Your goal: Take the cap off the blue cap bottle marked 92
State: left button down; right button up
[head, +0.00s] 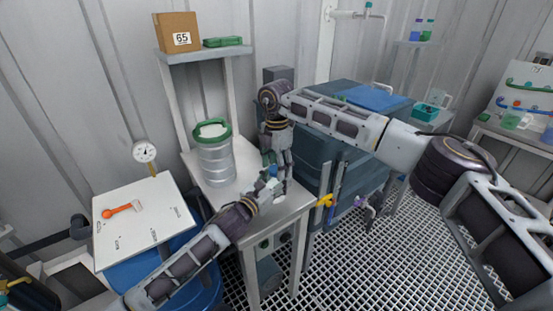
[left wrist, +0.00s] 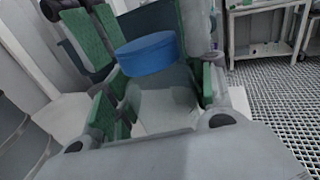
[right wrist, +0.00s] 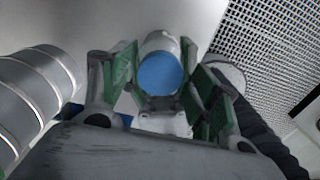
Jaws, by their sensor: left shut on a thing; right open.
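The bottle (left wrist: 165,102) is clear with a blue cap (left wrist: 148,53), upright over the white bench. No number on it is readable. My left gripper (head: 267,187) is shut on the bottle's body from the side, a green-padded finger on each side in the left wrist view. The cap is still on top. My right gripper (head: 279,160) points down from above and is open. In the right wrist view the cap (right wrist: 160,74) lies between its green-padded fingers; I cannot tell whether they touch it. In the head view the grippers largely hide the bottle.
A steel vessel with a green rim (head: 215,150) stands on the bench (head: 210,190) left of the grippers. A white board with an orange tool (head: 122,209) lies further left. A dark teal cabinet (head: 335,150) stands close behind right. Grated floor is at right.

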jog(key=shift+f, duration=0.2)
jog(key=shift+c, duration=0.3)
jog(key=c, duration=1)
